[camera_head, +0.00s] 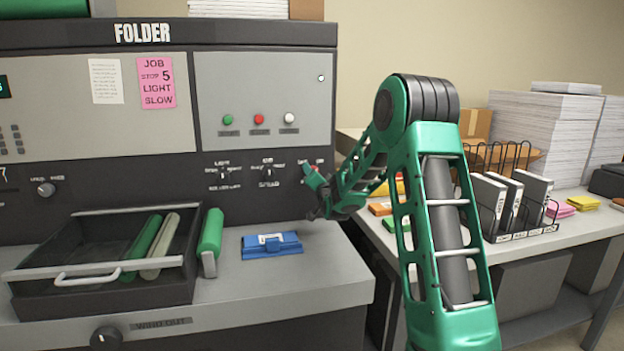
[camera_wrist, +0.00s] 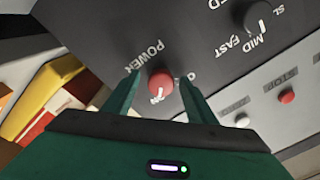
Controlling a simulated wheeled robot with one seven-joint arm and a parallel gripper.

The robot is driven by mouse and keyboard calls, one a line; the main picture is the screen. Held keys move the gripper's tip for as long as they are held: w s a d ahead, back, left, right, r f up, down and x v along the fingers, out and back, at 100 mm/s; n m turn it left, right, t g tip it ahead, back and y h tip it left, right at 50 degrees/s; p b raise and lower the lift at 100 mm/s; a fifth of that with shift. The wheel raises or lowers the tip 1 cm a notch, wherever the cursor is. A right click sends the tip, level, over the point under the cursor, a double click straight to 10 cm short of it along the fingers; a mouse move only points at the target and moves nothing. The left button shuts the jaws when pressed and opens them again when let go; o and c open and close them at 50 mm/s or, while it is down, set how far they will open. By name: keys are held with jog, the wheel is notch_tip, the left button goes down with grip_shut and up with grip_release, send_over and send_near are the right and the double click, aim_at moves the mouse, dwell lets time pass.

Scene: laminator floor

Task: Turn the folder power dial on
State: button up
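The folder (camera_head: 142,60) is the large grey and black machine in the head view. Its red power dial (camera_wrist: 160,83) is on the dark panel under the word POWER in the wrist view. A white mark shows on the dial's lower part, but its exact setting is hard to read. Lettering beside it is partly hidden by a finger. My gripper (camera_wrist: 159,80) is open, with one green finger on each side of the dial in the picture. I cannot tell whether they touch it. In the head view my gripper (camera_head: 312,178) is at the panel's right end and largely hides the dial.
A black speed dial (camera_wrist: 258,16) and several buttons, one red (camera_wrist: 287,96), are near the power dial. Below the panel, a blue object (camera_head: 272,245) and a black tray (camera_head: 100,292) sit on the grey ledge. A table with binders (camera_head: 510,200) stands at right.

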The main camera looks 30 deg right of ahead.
jog(key=shift+s, duration=0.1)
jog(key=v, duration=1)
jog(key=shift+s, duration=0.2)
jog(key=shift+a, duration=0.15)
jog(key=s+f+n+g+y, duration=0.15)
jog(key=s+f+g, duration=0.3)
jog(key=s, duration=0.65)
jog(key=s+f+n+g, duration=0.3)
jog(key=s+g, duration=0.2)
jog(key=s, duration=0.5)
jog(key=s+a+g+y, duration=0.1)
jog(key=s+a+g, duration=0.1)
jog(key=s, duration=0.7)
jog(key=s+a+f+n+g+y, duration=0.1)
jog(key=s+a+g, duration=0.2)
jog(key=s, duration=0.7)
jog(key=s+a+f+g+y, duration=0.1)
jog(key=s+a+g+y, duration=0.1)
jog(key=s, duration=0.7)
jog(key=shift+s+a+g, duration=0.15)
jog(key=shift+a+g, duration=0.6)
jog(key=shift+a, duration=0.1)
jog(key=shift+n, duration=0.25)
